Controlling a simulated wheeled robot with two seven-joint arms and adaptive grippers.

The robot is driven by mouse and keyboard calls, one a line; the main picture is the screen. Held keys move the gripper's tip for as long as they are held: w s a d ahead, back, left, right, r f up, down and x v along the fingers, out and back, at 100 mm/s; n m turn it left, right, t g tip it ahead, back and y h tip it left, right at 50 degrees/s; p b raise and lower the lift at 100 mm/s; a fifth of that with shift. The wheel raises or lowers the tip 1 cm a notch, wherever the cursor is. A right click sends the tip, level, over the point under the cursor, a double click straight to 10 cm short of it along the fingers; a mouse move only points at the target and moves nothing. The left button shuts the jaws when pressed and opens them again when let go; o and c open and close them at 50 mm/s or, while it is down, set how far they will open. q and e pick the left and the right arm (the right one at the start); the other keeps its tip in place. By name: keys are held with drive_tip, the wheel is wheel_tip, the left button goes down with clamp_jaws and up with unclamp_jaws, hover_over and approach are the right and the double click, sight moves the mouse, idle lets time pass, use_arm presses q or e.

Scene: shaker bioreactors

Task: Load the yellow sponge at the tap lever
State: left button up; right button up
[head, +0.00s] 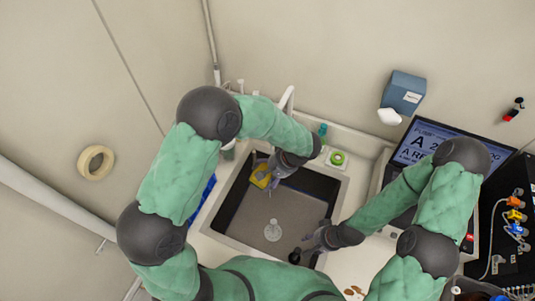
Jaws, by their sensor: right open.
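The yellow sponge (261,177) shows at the upper left inside edge of the sink (229,205). My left gripper (273,178) reaches over the sink from above, right beside the sponge and partly overlapping it. The picture is too small to tell whether its fingers are around the sponge. A white curved tap (288,97) stands behind the sink, its lower part hidden by my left arm. I cannot make out its lever. My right gripper (304,249) is open at the lower right rim of the sink, away from the sponge.
A clear glass flask (273,230) stands in the sink. A green round item (338,158) sits on the counter behind the sink's right corner. A laptop (430,142) is at the right. A blue-grey dispenser (403,92) and a tape roll (95,162) are on the walls.

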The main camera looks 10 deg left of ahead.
idle(0.4)
use_arm(q)
drive_tip(key=shift+s+r+p, duration=0.4)
drive_tip(key=shift+s+r, duration=0.6)
drive_tip(key=shift+s, duration=0.25)
drive_tip(key=shift+s+r+p, duration=0.4)
drive_tip(key=shift+s+r, duration=0.6)
drive_tip(key=shift+s, duration=0.25)
